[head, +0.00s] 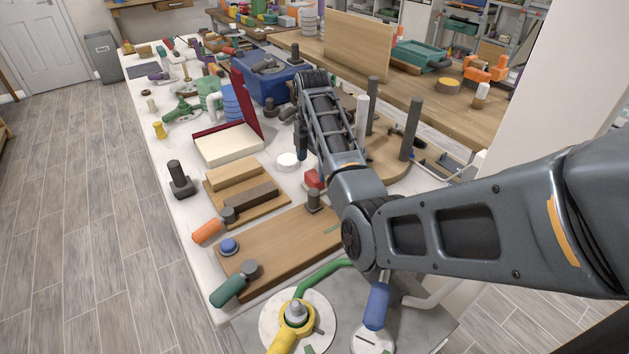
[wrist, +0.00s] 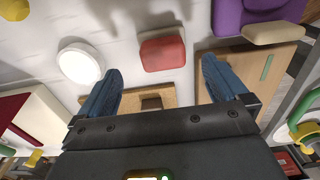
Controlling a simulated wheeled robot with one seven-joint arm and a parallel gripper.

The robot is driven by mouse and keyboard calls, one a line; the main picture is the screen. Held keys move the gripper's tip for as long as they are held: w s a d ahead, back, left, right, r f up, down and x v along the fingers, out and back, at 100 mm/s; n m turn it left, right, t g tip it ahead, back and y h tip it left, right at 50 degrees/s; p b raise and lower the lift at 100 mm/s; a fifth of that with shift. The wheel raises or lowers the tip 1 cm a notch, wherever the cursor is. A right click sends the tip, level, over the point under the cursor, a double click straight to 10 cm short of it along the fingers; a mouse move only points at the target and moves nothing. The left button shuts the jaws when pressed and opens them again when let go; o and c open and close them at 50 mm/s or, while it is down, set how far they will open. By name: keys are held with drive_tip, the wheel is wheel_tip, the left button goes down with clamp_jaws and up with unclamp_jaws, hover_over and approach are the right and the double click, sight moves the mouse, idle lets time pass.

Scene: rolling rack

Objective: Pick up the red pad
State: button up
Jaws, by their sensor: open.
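The red pad (head: 314,180) lies on the white table in the head view, partly hidden by my arm. In the wrist view the red pad (wrist: 162,52) is a rounded red block, lying apart from the things around it. My gripper (wrist: 160,68) is open, with its two blue fingers spread wide and nothing held between them. In that view the pad appears between and just beyond the fingertips; its height below them is hard to tell. In the head view my gripper (head: 302,150) points down, up and left of the pad.
A white round disc (wrist: 80,62) lies left of the pad in the wrist view. A wooden board (wrist: 268,62) and a purple object (wrist: 232,16) lie to its right. A blue toolbox (head: 268,82) and upright dark posts (head: 411,130) stand nearby in the head view.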

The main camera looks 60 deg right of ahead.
sight(314, 174)
drive_tip(key=f, duration=0.6)
drive_tip(key=shift+s+f+p, duration=0.3)
drive_tip(key=shift+p, duration=0.1)
drive_tip(key=shift+c, duration=0.3)
drive_tip(key=c, duration=1)
